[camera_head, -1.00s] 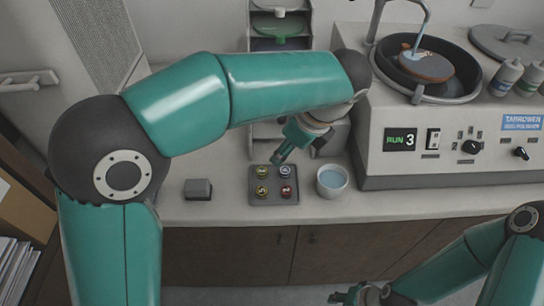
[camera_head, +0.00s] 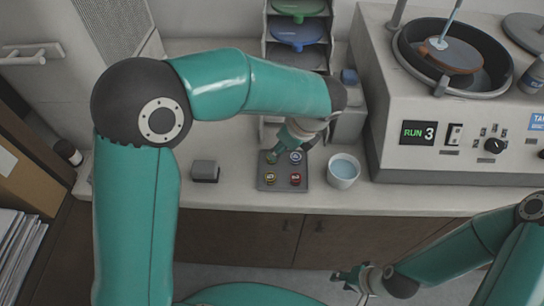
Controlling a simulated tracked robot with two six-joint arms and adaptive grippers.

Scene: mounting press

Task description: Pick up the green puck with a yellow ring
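A small dark tray (camera_head: 283,186) on the counter holds coloured pucks in two rows. The far left puck (camera_head: 270,157) looks green, but the ring colour is too small to read and my gripper partly covers it. A blue puck (camera_head: 296,158) sits to its right, a yellowish puck (camera_head: 270,178) in front of it, and a red puck (camera_head: 295,179) at the near right. My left gripper (camera_head: 278,148) points down at the far left puck; its fingers are too small and overlapped to judge. My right gripper (camera_head: 352,284) is open and empty, low in front of the cabinets.
A bowl of bluish liquid (camera_head: 343,171) stands right of the tray. A polishing machine (camera_head: 450,150) fills the right side. A rack of coloured discs (camera_head: 296,50) stands behind. Counter between block and tray is clear.

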